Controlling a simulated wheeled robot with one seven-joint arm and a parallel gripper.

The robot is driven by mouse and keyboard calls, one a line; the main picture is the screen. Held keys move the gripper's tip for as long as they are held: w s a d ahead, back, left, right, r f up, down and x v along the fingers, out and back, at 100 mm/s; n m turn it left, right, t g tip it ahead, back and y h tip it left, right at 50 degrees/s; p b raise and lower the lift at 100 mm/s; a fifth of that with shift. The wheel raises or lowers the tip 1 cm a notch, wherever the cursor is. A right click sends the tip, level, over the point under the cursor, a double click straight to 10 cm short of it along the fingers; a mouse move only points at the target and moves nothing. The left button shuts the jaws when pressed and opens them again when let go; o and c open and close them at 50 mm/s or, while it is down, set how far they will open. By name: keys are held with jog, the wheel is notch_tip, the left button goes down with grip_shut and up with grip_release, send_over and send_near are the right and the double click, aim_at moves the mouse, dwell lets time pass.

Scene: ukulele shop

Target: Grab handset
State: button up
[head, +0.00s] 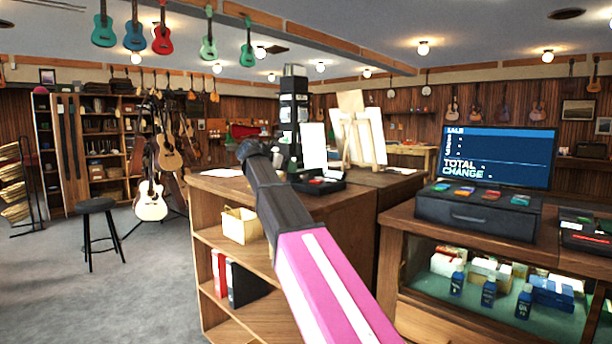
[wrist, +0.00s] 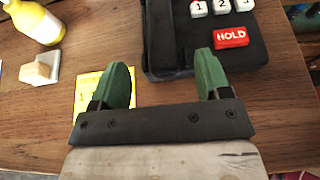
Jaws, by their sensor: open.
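In the wrist view a black desk phone (wrist: 270,55) lies on a wooden top, cut off by the upper edge of the picture. Its dark handset (wrist: 160,35) is the long bar along the phone's left side, in its place beside the number keys. My gripper (wrist: 165,78) has green fingertips and is open and empty. The fingertips show on either side of the handset's lower end, with the handset farther ahead between them. In the head view my arm reaches toward the counter, and the gripper cannot be made out clearly.
In the wrist view a yellow note (wrist: 90,92) lies by the left finger. A yellow bottle (wrist: 35,22) and a small block (wrist: 40,68) stand farther left. The head view shows the wooden counter (head: 350,205), easels, a black cash drawer (head: 478,214) and a stool (head: 97,206).

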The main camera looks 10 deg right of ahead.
jog(key=x, duration=0.5)
jog(key=shift+f, duration=0.25)
jog(key=shift+s, duration=0.1)
jog(key=c, duration=1.1)
jog(key=shift+r, duration=0.1)
